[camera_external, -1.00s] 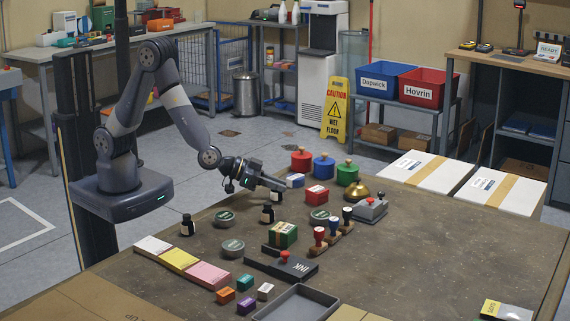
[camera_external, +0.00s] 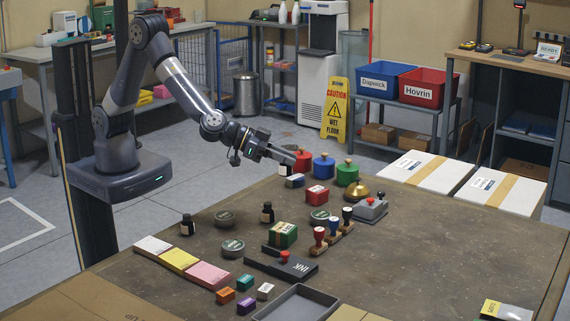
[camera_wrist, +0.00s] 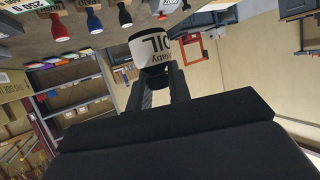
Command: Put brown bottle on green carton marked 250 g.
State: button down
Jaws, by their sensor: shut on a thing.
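My gripper (camera_external: 287,158) is shut on a dark bottle (camera_external: 285,170) and holds it above the far side of the table. In the wrist view the bottle (camera_wrist: 153,45) shows a white label with black letters between my fingertips. Its exact colour is hard to tell. Two similar dark bottles stand on the table, one in the middle (camera_external: 267,213) and one at the left (camera_external: 187,226). A green carton (camera_external: 284,235) with a pale label stands nearer the camera than my gripper. Its marking is not readable in the external view.
A white-and-blue box (camera_external: 295,181) and a red box (camera_external: 317,196) are near the held bottle. Red, blue and green knobbed pots (camera_external: 323,167) stand behind. The table's right side is mostly clear.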

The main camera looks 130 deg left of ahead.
jog(key=w+d+r+m+h+p, duration=0.15)
jog(key=w+d+p, duration=0.25)
jog(key=w+d, duration=0.45)
jog(key=shift+t, duration=0.3)
jog(key=d+f, duration=0.1)
jog(key=f+b, duration=0.1)
jog(key=f, duration=0.1)
jog(key=d+f, duration=0.1)
jog(key=f, duration=0.1)
jog(key=shift+s+d+f, duration=0.25)
jog(key=shift+s+d, duration=0.05)
jog(key=shift+s, duration=0.05)
send_over(283, 227)
jog(key=shift+f, duration=2.1)
jog(key=shift+b, duration=0.3)
jog(key=shift+f, duration=0.2)
jog(key=c, duration=1.3)
grip_release()
jog(key=shift+r, duration=0.1)
jog(key=shift+r, duration=0.15)
jog(key=b+v, duration=0.1)
jog(key=v, duration=1.1)
